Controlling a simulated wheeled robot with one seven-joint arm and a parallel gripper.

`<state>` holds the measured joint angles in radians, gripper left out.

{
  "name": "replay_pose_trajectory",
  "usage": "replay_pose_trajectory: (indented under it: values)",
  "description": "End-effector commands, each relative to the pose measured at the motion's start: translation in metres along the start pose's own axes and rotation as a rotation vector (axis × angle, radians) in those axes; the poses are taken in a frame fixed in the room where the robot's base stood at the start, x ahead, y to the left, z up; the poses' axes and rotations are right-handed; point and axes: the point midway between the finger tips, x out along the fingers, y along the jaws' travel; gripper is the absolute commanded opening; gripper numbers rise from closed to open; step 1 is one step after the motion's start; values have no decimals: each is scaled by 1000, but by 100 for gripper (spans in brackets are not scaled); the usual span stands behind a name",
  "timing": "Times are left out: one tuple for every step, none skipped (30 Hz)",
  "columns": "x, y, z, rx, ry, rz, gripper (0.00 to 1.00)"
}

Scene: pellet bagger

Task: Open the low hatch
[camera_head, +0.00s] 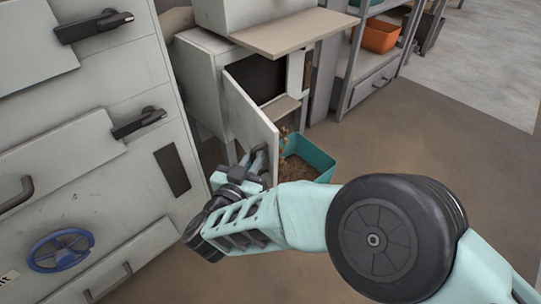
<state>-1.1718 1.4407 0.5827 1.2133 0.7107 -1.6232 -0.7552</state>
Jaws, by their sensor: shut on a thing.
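The low hatch (249,117) is a pale grey door on the low cabinet (203,73) in the middle of the view. It stands swung out, and a dark opening (258,78) shows behind it. My gripper (258,163) is at the lower part of the door, shut on what looks like its handle. The handle itself is mostly hidden by the fingers. My arm comes in from the lower right.
A teal bin (314,157) with brown contents stands on the floor just behind the door. A large grey cabinet with black handles (140,123) and a blue wheel (61,250) fills the left. A shelf with an orange bin (379,36) stands behind. Floor at right is clear.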

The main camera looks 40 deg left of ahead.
Motion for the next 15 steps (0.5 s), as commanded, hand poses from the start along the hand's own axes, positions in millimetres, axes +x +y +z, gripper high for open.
replay_pose_trajectory:
  values:
    - [2, -5, -7, 7, 11, -9, 0]
    - [2, -6, -7, 7, 11, -8, 0]
    - [1, -6, -7, 7, 12, -8, 0]
    - [1, -7, -7, 7, 12, -8, 0]
    - [1, -7, -7, 8, 12, -8, 0]
    - [1, -8, -7, 8, 12, -8, 0]
    - [0, -8, -8, 8, 12, -8, 0]
    - [0, -8, -8, 8, 12, -8, 0]
    - [0, -8, -8, 8, 12, -8, 0]
    - [0, -8, -8, 8, 12, -9, 0]
    - [0, -8, -8, 9, 12, -9, 0]
    - [0, -8, -8, 9, 12, -9, 0]
    - [0, -8, -8, 9, 12, -9, 0]
    - [0, -8, -8, 9, 12, -9, 0]
    - [0, -8, -8, 9, 12, -9, 0]
